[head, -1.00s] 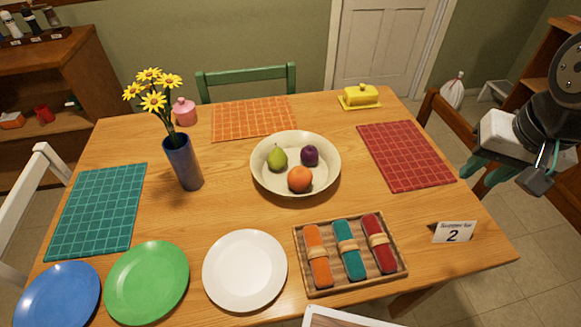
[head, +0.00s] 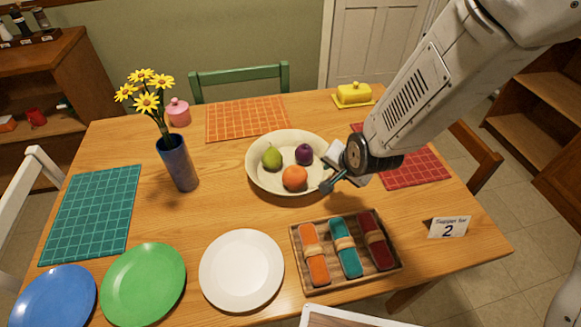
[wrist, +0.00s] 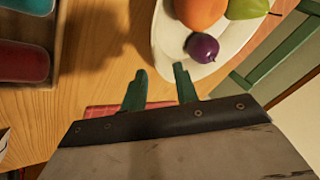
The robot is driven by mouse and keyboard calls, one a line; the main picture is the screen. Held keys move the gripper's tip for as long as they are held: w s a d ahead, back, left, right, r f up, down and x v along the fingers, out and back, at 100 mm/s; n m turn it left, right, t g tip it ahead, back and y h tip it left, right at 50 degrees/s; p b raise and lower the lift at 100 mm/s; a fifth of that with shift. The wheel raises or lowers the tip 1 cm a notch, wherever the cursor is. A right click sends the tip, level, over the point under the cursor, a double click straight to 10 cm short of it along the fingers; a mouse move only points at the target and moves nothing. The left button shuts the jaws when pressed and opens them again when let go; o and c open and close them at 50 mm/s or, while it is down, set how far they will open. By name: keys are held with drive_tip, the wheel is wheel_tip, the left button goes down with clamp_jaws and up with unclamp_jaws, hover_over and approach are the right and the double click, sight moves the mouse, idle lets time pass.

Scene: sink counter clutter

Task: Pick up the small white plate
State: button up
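The small white plate (head: 241,270) lies flat and empty at the front of the wooden table, between the green plate (head: 144,283) and the wooden tray of rolled napkins (head: 398,269). My gripper (head: 331,175) is above the table at the right rim of the fruit bowl, up and to the right of the white plate. In the wrist view my gripper (wrist: 159,88) has its two green fingers spread apart with nothing between them. The white plate is not in the wrist view.
The cream bowl (head: 259,178) holds a pear, a plum and an orange; it also shows in the wrist view (wrist: 166,52). A blue vase (head: 178,163) with yellow flowers stands left. A blue plate (head: 58,296) lies at the front left. A number card (head: 449,228) stands right.

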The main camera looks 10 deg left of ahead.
sight(329, 172)
drive_tip(key=x, duration=0.5)
drive_tip(key=shift+w+a+f, duration=0.15)
drive_tip(key=shift+w+f, duration=0.05)
drive_tip(key=shift+f, duration=0.1)
clamp_jaws()
idle(1.1)
drive_tip(key=shift+w+r, duration=0.1)
drive_tip(key=shift+r, duration=0.05)
